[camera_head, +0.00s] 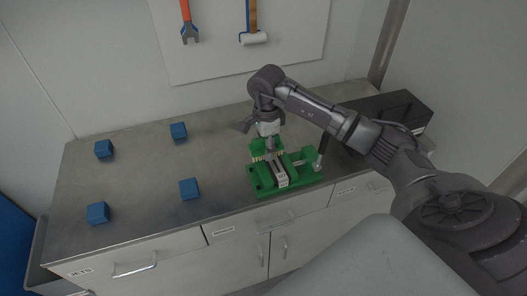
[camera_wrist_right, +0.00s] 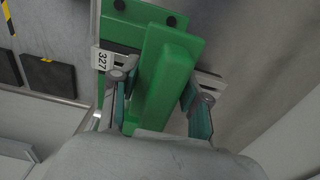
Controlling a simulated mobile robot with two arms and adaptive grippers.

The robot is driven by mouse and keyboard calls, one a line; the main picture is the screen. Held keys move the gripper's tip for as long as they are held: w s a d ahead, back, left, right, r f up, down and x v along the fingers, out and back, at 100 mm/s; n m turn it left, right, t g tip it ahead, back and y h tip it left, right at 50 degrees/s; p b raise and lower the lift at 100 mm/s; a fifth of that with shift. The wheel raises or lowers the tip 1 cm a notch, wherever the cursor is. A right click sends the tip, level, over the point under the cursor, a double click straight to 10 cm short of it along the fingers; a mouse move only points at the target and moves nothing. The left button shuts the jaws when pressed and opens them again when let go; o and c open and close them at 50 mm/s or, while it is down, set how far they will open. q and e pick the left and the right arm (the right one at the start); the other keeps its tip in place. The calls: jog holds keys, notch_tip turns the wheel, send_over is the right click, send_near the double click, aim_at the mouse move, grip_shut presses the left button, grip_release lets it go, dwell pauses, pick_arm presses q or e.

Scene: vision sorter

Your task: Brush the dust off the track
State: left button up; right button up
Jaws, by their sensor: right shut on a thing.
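My right gripper (camera_head: 268,148) reaches down over the green fixture (camera_head: 262,188) near the front edge of the counter. It is shut on a green brush (camera_head: 257,148), whose pale bristles show low over the fixture's back part. In the right wrist view the green brush body (camera_wrist_right: 165,85) sits between the two fingers. I cannot tell whether the bristles touch the track, and no dust can be made out. My left gripper is not in view.
Several blue cubes (camera_head: 189,188) stand spread over the left of the metal counter (camera_head: 130,180). A small upright lever (camera_head: 320,158) stands at the fixture's right. A dark box (camera_head: 405,108) is at the back right. Tools hang on the wall board (camera_head: 220,60).

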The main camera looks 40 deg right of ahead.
jog(key=r, duration=0.1)
jog(key=r+p, duration=0.1)
jog(key=shift+s+d+r, duration=0.15)
jog(key=shift+d+r, duration=0.1)
jog(key=shift+r, duration=0.05)
jog(key=shift+a+r+p, duration=0.15)
jog(key=shift+r+p, duration=0.3)
jog(key=shift+r, duration=0.25)
jog(key=shift+r+p, duration=0.3)
jog(key=shift+r, duration=0.35)
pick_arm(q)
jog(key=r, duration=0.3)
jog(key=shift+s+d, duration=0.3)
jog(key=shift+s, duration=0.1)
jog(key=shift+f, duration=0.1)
